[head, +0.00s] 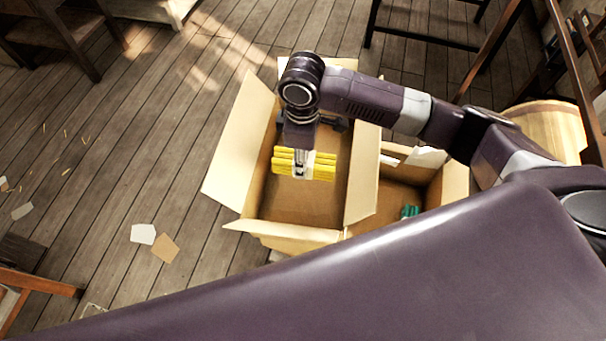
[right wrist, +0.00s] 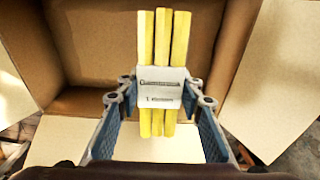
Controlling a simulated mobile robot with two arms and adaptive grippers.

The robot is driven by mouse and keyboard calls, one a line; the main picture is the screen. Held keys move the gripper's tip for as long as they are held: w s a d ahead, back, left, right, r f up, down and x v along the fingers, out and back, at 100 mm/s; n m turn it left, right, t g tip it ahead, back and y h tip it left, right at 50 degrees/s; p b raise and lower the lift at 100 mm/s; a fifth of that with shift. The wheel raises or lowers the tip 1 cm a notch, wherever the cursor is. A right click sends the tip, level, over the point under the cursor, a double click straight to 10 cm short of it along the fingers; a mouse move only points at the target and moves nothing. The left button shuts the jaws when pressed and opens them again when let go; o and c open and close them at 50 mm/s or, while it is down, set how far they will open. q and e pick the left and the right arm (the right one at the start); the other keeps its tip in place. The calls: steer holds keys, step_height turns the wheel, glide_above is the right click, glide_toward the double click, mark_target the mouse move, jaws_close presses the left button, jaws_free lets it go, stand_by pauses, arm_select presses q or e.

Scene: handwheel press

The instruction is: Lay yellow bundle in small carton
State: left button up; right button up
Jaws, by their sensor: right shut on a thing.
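The yellow bundle (head: 320,166) is several yellow sticks held by a white printed band. In the right wrist view the bundle (right wrist: 162,35) stands lengthwise between the two fingers. My right gripper (head: 302,166) is shut on it at the band, over the opening of the large carton; how high it is above the floor of that carton I cannot tell. The small carton (head: 458,188) stands open to the right of the large one, partly hidden under my right arm. A green thing (head: 409,211) lies in it. My left gripper is not in view.
The large open carton (head: 300,203) has its flaps folded outward and its visible floor is bare. A round wooden barrel or stool (head: 550,125) is at the right. Scraps of paper (head: 143,234) lie on the plank floor at the left, which is otherwise mostly clear.

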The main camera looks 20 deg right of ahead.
step_height(320, 180, down, 8)
steer(key=shift+f+p, duration=0.2)
steer(key=shift+p, duration=0.25)
steer(key=shift+f, duration=0.35)
steer(key=shift+a+f, duration=0.1)
steer(key=shift+f, duration=0.2)
steer(key=shift+f, duration=0.25)
steer(key=o, duration=1.3)
step_height(320, 180, up, 13)
steer(key=shift+r+b, duration=0.1)
steer(key=shift+b, duration=0.65)
